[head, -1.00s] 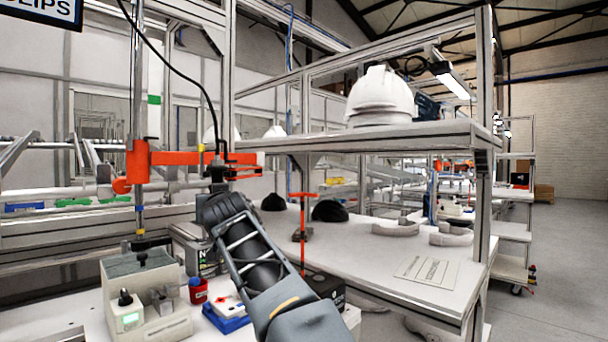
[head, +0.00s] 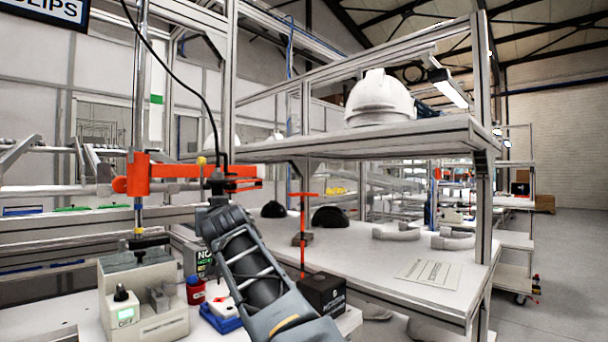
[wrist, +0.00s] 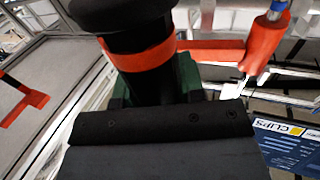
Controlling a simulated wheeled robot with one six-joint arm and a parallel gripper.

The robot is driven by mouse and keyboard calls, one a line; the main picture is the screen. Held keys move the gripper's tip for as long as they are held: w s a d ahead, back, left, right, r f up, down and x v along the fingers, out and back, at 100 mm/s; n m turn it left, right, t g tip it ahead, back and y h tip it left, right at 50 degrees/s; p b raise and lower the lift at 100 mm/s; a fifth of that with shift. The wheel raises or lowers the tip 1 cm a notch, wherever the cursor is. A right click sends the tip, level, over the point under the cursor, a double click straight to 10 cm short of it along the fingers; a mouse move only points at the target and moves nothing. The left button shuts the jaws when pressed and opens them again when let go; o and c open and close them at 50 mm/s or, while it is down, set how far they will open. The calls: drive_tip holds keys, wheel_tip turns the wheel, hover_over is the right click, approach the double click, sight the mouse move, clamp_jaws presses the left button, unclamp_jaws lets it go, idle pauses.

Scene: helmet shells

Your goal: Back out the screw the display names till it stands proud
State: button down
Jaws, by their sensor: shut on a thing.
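My gripper (head: 216,203) is beside a dark upright tool (head: 217,185) under the end of an orange arm (head: 165,172). In the wrist view my gripper (wrist: 152,92) is shut on this tool (wrist: 130,25), a black cylinder with an orange-red band. A black cable runs up from it in the head view. A grey box (head: 145,285) on the bench at lower left has a small lit green display (head: 125,316); its text is too small to read surely. No screw of the task can be made out in either view.
A metal post (head: 139,100) carries the orange arm. A shelf (head: 430,133) with a white helmet shell (head: 380,100) is at right. The bench at right has free room.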

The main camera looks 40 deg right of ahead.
drive_tip(key=shift+f+b, duration=0.55)
drive_tip(key=shift+f, duration=0.25)
drive_tip(key=shift+f+b, duration=1.2)
drive_tip(key=shift+b, duration=0.15)
idle(3.2)
wheel_tip(320, 180, up, 6)
drive_tip(key=p, duration=0.5)
drive_tip(key=shift+r, duration=0.3)
